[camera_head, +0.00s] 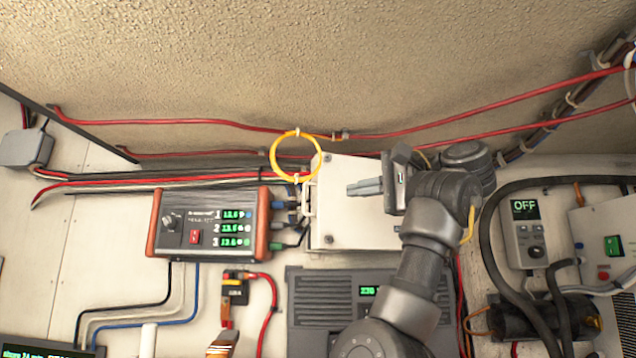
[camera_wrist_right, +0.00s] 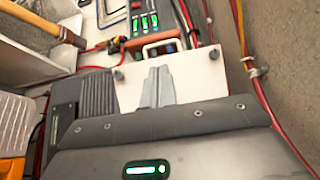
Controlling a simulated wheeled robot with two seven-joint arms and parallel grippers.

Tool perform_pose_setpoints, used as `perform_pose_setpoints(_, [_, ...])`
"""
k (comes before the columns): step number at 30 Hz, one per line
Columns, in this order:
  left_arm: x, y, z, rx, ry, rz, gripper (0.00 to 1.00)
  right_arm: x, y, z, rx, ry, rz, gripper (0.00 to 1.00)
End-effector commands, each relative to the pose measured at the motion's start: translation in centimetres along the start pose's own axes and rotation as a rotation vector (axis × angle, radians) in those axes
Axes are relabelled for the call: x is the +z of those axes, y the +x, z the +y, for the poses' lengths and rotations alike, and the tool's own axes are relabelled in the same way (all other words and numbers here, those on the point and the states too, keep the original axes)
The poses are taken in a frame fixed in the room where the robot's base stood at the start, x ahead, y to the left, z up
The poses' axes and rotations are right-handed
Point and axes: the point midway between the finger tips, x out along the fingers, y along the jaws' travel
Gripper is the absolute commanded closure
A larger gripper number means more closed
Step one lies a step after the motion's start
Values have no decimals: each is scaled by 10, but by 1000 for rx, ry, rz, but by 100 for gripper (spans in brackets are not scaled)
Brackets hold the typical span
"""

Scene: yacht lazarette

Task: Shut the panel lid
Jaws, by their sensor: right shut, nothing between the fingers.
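The panel lid (camera_head: 340,229) is a white plate with dark corner fasteners and a pale handle on its left edge, in the middle of the head view. It also shows in the right wrist view (camera_wrist_right: 202,78), with its handle at the far edge. I cannot tell whether it sits flush on its box. My right gripper (camera_head: 350,188) is shut and empty, in front of the lid, its fingertips pointing left toward the handle. In the right wrist view its closed fingers (camera_wrist_right: 158,74) overlap the lid; contact is unclear. My left gripper is not in view.
A meter box (camera_head: 208,222) with green digits stands close left of the lid, cables between them. A yellow ring (camera_head: 296,134) hangs above on red cables. A grey vented unit (camera_head: 310,300) lies below. An OFF controller (camera_head: 525,232) and hoses are at right.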

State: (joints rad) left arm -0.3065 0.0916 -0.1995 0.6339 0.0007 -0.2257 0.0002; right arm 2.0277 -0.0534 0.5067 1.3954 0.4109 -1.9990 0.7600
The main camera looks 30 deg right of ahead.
Motion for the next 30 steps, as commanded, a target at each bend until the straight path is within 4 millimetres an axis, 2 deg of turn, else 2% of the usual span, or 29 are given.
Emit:
perform_pose_setpoints(1, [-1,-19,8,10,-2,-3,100,0,7,-9,1,2,0,100])
perform_pose_setpoints(5, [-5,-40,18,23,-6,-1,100,0,22,-9,2,2,1,100])
perform_pose_setpoints(10, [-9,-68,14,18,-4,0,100,0,39,-8,2,3,0,100])
perform_pose_setpoints(15, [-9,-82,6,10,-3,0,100,1,72,-5,2,2,-4,100])
perform_pose_setpoints(19, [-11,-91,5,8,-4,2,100,1,89,-3,2,2,-3,100])
perform_pose_setpoints(24, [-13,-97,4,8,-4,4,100,0,100,-1,0,2,0,100])
perform_pose_setpoints(30, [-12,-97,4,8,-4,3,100,0,104,0,0,1,0,100])
